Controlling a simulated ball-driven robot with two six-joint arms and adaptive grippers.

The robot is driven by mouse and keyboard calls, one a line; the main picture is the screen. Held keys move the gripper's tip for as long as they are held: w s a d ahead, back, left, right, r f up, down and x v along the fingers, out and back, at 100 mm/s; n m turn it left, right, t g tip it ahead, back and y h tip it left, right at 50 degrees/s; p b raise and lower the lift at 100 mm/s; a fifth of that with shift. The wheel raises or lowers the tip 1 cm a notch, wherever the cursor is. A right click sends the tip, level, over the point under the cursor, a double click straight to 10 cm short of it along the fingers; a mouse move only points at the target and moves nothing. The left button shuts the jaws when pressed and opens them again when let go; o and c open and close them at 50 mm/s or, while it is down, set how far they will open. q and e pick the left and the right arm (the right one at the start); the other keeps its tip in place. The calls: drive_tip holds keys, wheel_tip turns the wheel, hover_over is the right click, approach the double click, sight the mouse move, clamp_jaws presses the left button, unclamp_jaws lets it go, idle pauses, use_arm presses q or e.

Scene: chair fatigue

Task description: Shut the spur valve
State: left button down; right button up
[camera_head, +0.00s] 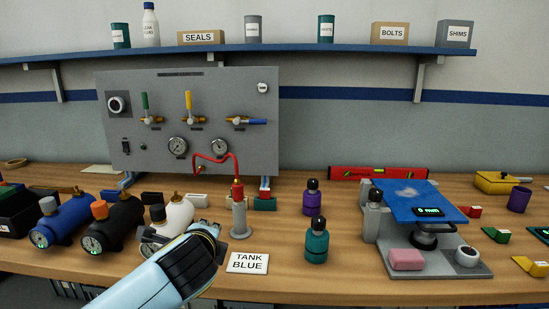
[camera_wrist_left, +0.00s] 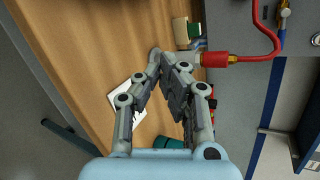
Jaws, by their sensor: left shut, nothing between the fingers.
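A grey panel (camera_head: 228,84) stands at the back of the bench with three lever valves. The green lever (camera_head: 145,101) and the yellow lever (camera_head: 188,100) point up. The blue lever (camera_head: 256,122) lies level, pointing right. The small labels under them are too small to read, so I cannot tell which is the spur valve. My left gripper (camera_head: 212,229) is shut and empty, low over the bench in front of the panel, beside the white tank. In the left wrist view its fingers (camera_wrist_left: 166,62) are together near the red fitting (camera_wrist_left: 228,58). My right gripper is not in view.
A red hose (camera_head: 214,158) arches from the panel to a red-topped fitting on a grey post (camera_head: 239,218). Blue, black and white tanks (camera_head: 177,217) stand at left. A "TANK BLUE" card (camera_head: 248,263) lies in front. Purple (camera_head: 312,200) and teal (camera_head: 316,243) bottles stand right.

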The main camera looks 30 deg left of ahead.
use_arm(q)
drive_tip(key=w+a+r+m+t, duration=0.1)
drive_tip(key=w+r+m+t, duration=0.5)
drive_tip(key=w+r+m, duration=0.5)
drive_tip(key=w+m+p, duration=0.1)
drive_tip(key=w+m, duration=0.2)
drive_tip(key=m, duration=0.2)
drive_tip(key=shift+w+r+y, duration=0.15)
drive_tip(key=shift+w+y, duration=0.1)
drive_tip(key=shift+y, duration=0.15)
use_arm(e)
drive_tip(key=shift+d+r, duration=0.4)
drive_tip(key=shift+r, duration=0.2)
use_arm(q)
drive_tip(key=shift+w+r, duration=0.1)
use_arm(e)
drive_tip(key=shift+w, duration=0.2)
